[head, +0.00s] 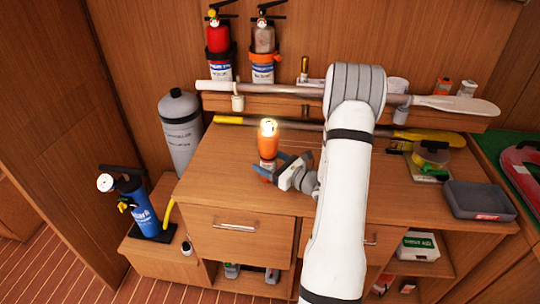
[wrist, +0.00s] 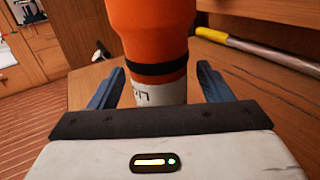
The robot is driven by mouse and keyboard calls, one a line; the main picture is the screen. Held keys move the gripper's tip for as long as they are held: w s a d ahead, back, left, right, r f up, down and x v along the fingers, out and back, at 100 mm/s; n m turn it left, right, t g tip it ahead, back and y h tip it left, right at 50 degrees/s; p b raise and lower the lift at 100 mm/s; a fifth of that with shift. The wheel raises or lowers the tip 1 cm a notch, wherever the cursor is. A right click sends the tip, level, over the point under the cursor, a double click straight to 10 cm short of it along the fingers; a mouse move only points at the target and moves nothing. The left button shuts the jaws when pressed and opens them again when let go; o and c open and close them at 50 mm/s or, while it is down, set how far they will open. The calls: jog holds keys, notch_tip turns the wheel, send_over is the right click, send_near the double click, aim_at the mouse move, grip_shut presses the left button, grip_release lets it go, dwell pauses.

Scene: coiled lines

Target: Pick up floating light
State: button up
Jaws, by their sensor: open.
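The floating light (head: 268,142) stands upright on the wooden cabinet top in the head view. It is orange with a glowing top, a dark band and a white lower part. In the wrist view the light (wrist: 150,35) rises between the two blue fingers of my gripper (wrist: 158,88), and its top is cut off by the frame. The fingers are open on both sides of its lower part, with a visible gap on each side. In the head view my gripper (head: 270,168) reaches it from the right, low near the cabinet top.
A yellow-ended pole (head: 228,120) lies behind the light. A paddle (head: 455,104) rests on the shelf above. Two fire extinguishers (head: 218,38) hang on the wall. A grey cylinder (head: 181,130) stands at left. A grey tray (head: 478,200) sits at right. The cabinet's front left top is clear.

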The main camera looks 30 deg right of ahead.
aim_at(277, 140)
jog(key=c, duration=1.4)
jog(key=shift+c, duration=0.2)
notch_tip(277, 140, up, 10)
jog(key=shift+b, duration=0.3)
jog(key=shift+s, duration=0.15)
